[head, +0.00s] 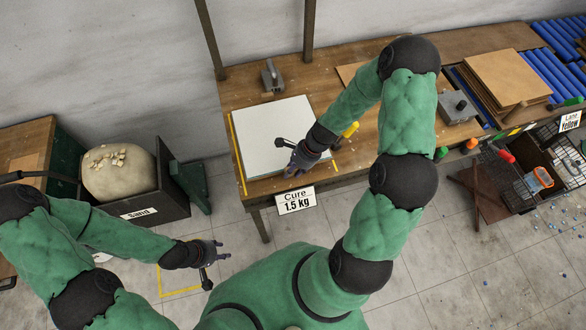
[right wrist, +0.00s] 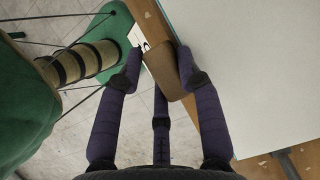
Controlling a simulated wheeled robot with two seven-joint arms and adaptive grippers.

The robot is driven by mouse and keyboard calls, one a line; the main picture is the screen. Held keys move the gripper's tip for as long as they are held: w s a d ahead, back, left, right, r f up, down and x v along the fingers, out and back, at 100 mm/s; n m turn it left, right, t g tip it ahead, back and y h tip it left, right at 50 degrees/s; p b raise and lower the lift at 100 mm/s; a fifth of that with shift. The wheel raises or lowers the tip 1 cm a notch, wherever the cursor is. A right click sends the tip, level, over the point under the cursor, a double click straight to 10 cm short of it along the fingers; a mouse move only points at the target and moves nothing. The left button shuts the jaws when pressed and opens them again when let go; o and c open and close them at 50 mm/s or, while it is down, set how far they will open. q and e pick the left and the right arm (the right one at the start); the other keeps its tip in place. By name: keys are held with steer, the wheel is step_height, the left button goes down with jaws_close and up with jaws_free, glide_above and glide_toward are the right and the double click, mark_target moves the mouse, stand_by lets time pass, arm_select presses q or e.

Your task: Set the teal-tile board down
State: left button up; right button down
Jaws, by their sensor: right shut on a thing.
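A pale, nearly square board (head: 265,125) lies over a yellow-taped area at the front of the wooden bench (head: 325,95). Its visible face is plain white; no teal tiles show. My right gripper (head: 298,166) is at its front right edge. In the right wrist view, my right gripper (right wrist: 158,62) is shut on a brown tab (right wrist: 168,75) beside the edge of the white board (right wrist: 255,70). I cannot tell whether the board touches the bench all over. My left gripper (head: 214,251) is low, over the floor, away from the board; its fingers are too small to read.
A "Cure 1.5 kg" sign (head: 296,200) hangs at the bench front. A grey metal tool (head: 271,77) stands behind the board. Brown panels (head: 500,80) and a wire basket (head: 545,170) are at right.

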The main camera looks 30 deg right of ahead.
steer(key=shift+w+d+f, duration=0.1)
steer(key=shift+f, duration=0.15)
steer(key=c, duration=0.8)
jaws_free()
steer(key=shift+s, duration=0.2)
steer(key=shift+c, duration=0.2)
steer(key=shift+r, duration=0.2)
steer(key=p+v, duration=0.3)
steer(key=v, duration=0.9)
steer(key=s+a+f+n, duration=0.5)
steer(key=a+f+n, duration=0.2)
steer(key=a+n, duration=0.2)
steer(key=s+a+f+n+g, duration=0.1)
steer(key=s+a+f+n, duration=0.3)
steer(key=a+f+n, duration=0.3)
steer(key=a+n, duration=0.2)
steer(key=a, duration=0.1)
steer(key=shift+s+a+f+h, duration=0.3)
steer(key=shift+s+f, duration=0.05)
steer(key=shift+s, duration=0.05)
